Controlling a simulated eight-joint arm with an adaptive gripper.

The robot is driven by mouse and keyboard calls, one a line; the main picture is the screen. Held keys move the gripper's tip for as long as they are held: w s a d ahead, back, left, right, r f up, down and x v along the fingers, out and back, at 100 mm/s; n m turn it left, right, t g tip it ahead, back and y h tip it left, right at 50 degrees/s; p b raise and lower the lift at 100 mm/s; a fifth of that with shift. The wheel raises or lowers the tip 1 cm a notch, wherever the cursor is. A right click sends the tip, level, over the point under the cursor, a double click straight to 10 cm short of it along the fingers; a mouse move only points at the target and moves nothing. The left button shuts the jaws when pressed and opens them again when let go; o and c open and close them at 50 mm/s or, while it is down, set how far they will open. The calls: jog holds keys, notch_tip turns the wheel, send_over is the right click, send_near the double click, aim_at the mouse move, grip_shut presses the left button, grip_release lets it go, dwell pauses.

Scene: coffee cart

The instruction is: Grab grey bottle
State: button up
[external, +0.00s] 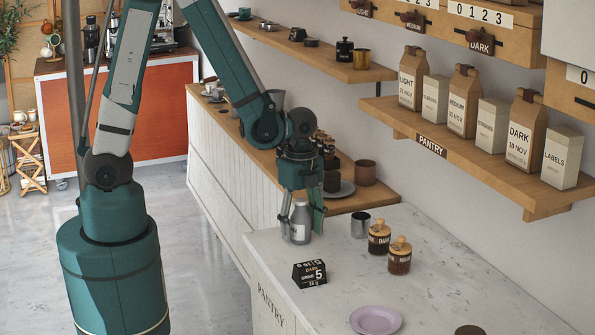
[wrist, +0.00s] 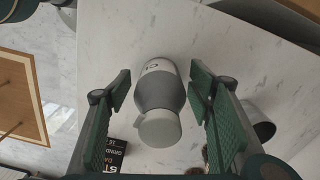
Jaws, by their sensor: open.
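The grey bottle (external: 300,222) stands upright on the marble counter, near its far left corner. In the wrist view the grey bottle (wrist: 160,95) shows from above, with its pale cap toward the camera. My gripper (external: 301,228) points down over the bottle with a finger on each side of it. In the wrist view my gripper (wrist: 160,90) is open, with a visible gap between each finger pad and the bottle. Neither finger appears to touch it.
A black grind card (external: 309,273), a metal cup (external: 360,225) and two wooden-lidded jars (external: 379,238) stand nearby on the marble counter (external: 440,270). A lilac plate (external: 375,320) lies at the front. A wooden shelf (external: 480,165) with bags is above right.

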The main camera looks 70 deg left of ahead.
aim_at(301, 200)
jog(key=shift+c, duration=0.6)
jog(key=c, duration=1)
jog(key=shift+r, duration=0.15)
jog(key=shift+r+p, duration=0.45)
jog(key=shift+r, duration=4.4)
